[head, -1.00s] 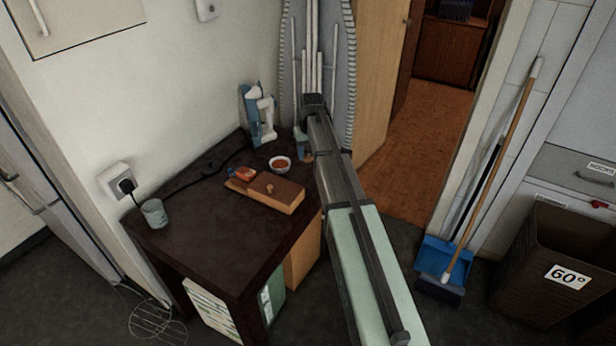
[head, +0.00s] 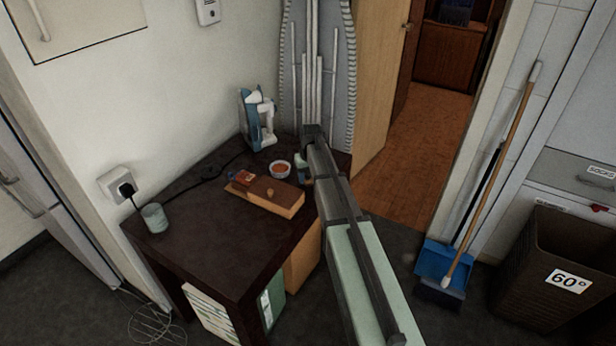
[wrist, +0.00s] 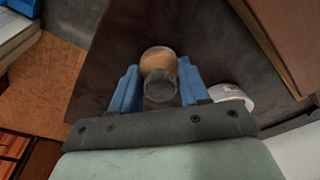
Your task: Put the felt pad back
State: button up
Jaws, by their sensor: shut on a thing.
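My gripper (wrist: 159,86) has two blue fingers in the wrist view. They are shut on a small grey, round-ended thing (wrist: 160,90), which may be the felt pad; I cannot tell for certain. A tan round thing (wrist: 158,60) shows just beyond it, and I cannot tell whether the two are joined. In the head view my arm reaches over the right back part of the dark table (head: 215,245), and its links largely hide the gripper. A white bowl (wrist: 232,97) is close to the right finger in the wrist view.
The bowl with orange contents (head: 281,169) stands behind a brown box (head: 272,196) with a small knob-like thing on top. A red-orange item (head: 242,178) lies at its left. An iron (head: 257,120) and a cup (head: 154,217) are also on the table. The table's front is clear.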

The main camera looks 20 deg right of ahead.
aim_at(310, 183)
jog(key=shift+f, duration=0.1)
jog(key=o, duration=0.9)
jog(key=r, duration=0.4)
jog(key=s+r, duration=0.1)
jog(key=r, duration=0.7)
jog(key=shift+s, duration=0.4)
